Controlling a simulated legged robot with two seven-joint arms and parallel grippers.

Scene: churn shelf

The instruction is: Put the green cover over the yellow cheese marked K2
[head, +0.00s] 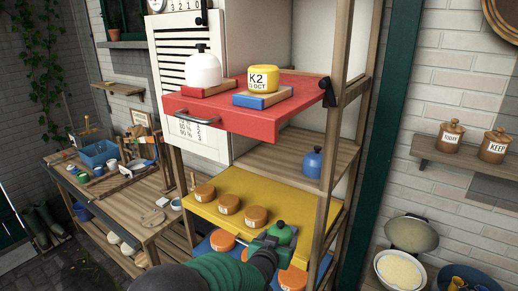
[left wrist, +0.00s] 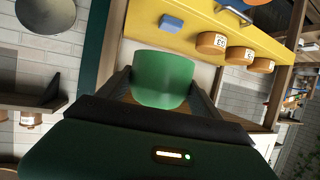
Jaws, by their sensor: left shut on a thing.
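The yellow cheese marked K2 (head: 263,79) sits uncovered on a blue block on the red shelf (head: 240,118). The green cover (head: 283,233) is domed with a knob. My left gripper (head: 272,243) is shut on it, low in front of the yellow shelf and well below the cheese. In the left wrist view the green cover (left wrist: 163,78) shows between the two dark fingers. My right gripper is not in view.
A white cover (head: 203,70) stands on a red block left of the cheese. A blue cover (head: 312,163) stands on the wooden shelf. The yellow shelf (head: 250,195) holds several brown cheeses. A wooden post (head: 328,150) runs up the right front. The red shelf has a front handle (head: 197,117).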

